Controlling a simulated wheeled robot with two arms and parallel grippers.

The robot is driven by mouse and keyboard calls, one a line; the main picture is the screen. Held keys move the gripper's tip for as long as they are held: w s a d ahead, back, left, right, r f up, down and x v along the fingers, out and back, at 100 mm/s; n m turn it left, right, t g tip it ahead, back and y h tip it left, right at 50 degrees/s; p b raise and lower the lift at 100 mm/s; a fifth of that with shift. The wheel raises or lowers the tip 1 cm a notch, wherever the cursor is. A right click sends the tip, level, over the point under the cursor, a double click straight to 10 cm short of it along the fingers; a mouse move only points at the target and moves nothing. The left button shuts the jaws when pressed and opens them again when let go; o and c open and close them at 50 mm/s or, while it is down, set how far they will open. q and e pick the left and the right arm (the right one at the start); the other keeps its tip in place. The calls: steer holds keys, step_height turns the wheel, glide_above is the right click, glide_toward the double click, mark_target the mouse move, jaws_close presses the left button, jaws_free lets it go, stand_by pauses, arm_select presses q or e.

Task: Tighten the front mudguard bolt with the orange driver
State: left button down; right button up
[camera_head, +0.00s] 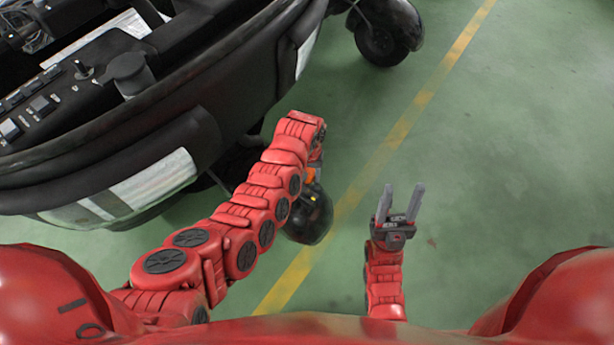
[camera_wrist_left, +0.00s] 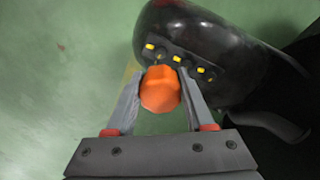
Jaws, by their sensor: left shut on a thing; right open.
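My left gripper (camera_wrist_left: 160,82) is shut on the orange driver (camera_wrist_left: 160,90), which points away from the wrist camera toward the black mudguard (camera_wrist_left: 205,40). The mudguard carries yellow bolts (camera_wrist_left: 177,58) in a row; the driver's head end is hidden behind its handle, so I cannot tell whether it touches a bolt. In the head view a bit of the orange driver (camera_head: 309,175) shows beside my left arm's end, above the front mudguard (camera_head: 310,218). My right gripper (camera_head: 403,190) is open and empty, over the floor to the right of the mudguard.
The large black vehicle body (camera_head: 130,130) with a switch panel fills the upper left. Another black wheel (camera_head: 380,45) stands at the top. The green floor (camera_head: 520,150) with a yellow line (camera_head: 420,100) is clear on the right.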

arm_select(q)
steer(key=b, duration=0.4)
glide_above(308, 194)
steer(key=shift+w+f, duration=0.15)
steer(key=shift+f, duration=1.2)
steer(key=shift+w+f, duration=0.1)
steer(key=shift+f, duration=1.2)
steer(key=shift+s+p, duration=0.25)
steer(key=shift+p, duration=0.2)
steer(key=shift+f+b, duration=1.1)
steer(key=shift+f, duration=0.35)
